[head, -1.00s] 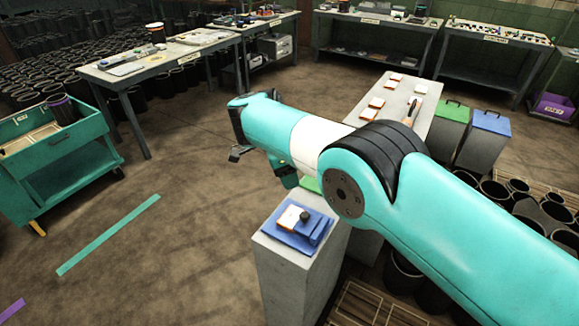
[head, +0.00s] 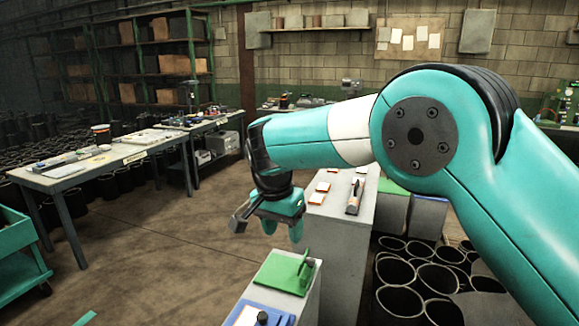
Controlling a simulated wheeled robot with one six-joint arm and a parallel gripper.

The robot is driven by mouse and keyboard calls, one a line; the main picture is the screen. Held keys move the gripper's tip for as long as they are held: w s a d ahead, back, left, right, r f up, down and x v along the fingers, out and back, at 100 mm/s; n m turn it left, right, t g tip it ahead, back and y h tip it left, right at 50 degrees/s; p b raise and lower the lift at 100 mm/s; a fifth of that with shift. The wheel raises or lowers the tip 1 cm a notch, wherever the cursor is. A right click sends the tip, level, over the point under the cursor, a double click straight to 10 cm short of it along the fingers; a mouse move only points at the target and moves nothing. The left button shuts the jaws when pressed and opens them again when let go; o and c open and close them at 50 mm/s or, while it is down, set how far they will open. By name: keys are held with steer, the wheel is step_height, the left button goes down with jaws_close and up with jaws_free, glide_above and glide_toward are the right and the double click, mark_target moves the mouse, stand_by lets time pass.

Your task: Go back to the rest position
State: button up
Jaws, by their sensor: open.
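My gripper (head: 268,223) hangs at the end of my teal arm, left of centre in the head view. It points down and is open, with nothing seen between its fingers. It shows in front of the floor, above and left of a green plate (head: 283,272) on the near grey pedestal. The green plate has an upright green part at its right side. A blue plate (head: 257,314) with a dark knob is cut off by the bottom edge.
Black sleeves (head: 420,275) stand at the lower right. A work table (head: 100,165) and a teal cart (head: 20,255) are at left. Open floor (head: 150,250) lies between.

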steer(key=s+d+r+n+y+b, duration=0.35)
steer(key=s+d+n, duration=0.35)
steer(key=s+d, duration=0.6)
steer(key=s+d+f+n+y+b, duration=0.1)
steer(key=s+d+f+n, duration=0.1)
steer(key=s, duration=0.7)
steer(key=s+d+f+n+g+y+b, duration=0.1)
steer(key=s+n, duration=0.3)
steer(key=s, duration=0.5)
steer(key=shift+d+f+b, duration=0.35)
steer(key=shift+b, duration=0.35)
